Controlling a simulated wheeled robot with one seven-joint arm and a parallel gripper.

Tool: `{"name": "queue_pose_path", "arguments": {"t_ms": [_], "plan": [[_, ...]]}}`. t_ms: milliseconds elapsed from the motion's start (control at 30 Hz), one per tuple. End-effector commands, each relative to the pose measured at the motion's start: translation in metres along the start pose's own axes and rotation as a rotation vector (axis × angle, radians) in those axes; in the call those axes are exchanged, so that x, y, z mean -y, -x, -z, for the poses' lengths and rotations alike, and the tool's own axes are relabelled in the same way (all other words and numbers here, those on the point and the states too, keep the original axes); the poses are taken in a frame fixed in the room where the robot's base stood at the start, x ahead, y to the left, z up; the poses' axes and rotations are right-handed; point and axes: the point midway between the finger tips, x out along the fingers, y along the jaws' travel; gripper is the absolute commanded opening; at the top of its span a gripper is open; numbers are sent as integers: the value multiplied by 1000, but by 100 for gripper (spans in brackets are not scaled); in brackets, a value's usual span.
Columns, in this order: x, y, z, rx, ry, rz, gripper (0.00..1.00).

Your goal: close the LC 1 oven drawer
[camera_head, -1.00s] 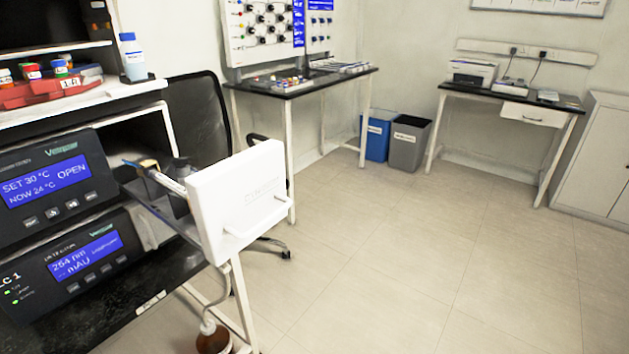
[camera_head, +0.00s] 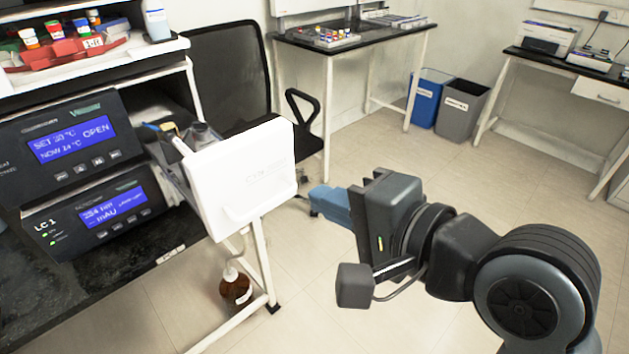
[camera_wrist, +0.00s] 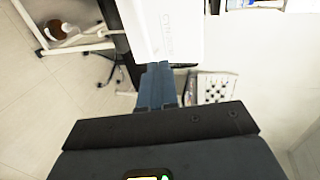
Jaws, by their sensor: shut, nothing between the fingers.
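The LC 1 oven drawer (camera_head: 240,178) is pulled out from the instrument stack, with its white front panel facing right and a column and fittings lying in its tray. The oven display (camera_head: 72,143) reads OPEN. My gripper (camera_head: 318,197) is to the right of the panel in the head view, its blue fingers together and empty, pointing at the drawer. In the wrist view the fingers (camera_wrist: 157,75) reach toward the white drawer front (camera_wrist: 165,30). Whether they touch it cannot be told.
The LC 1 detector (camera_head: 98,215) sits under the oven. A brown bottle (camera_head: 235,287) stands below, by the white bench leg. A black chair (camera_head: 232,75) is behind the drawer. Blue and grey bins (camera_head: 462,108) stand farther back. The floor to the right is open.

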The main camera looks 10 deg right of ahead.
Motion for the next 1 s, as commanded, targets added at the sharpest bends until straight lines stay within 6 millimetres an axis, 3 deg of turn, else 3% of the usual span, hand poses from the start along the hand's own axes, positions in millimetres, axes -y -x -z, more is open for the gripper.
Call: {"name": "queue_pose_path", "arguments": {"t_ms": [533, 700, 1000], "plan": [[0, -82, 0, 0, 1, -1, 0], [-1, -94, 0, 0, 2, 0, 0], [-1, -96, 0, -1, 2, 0, 0]]}}
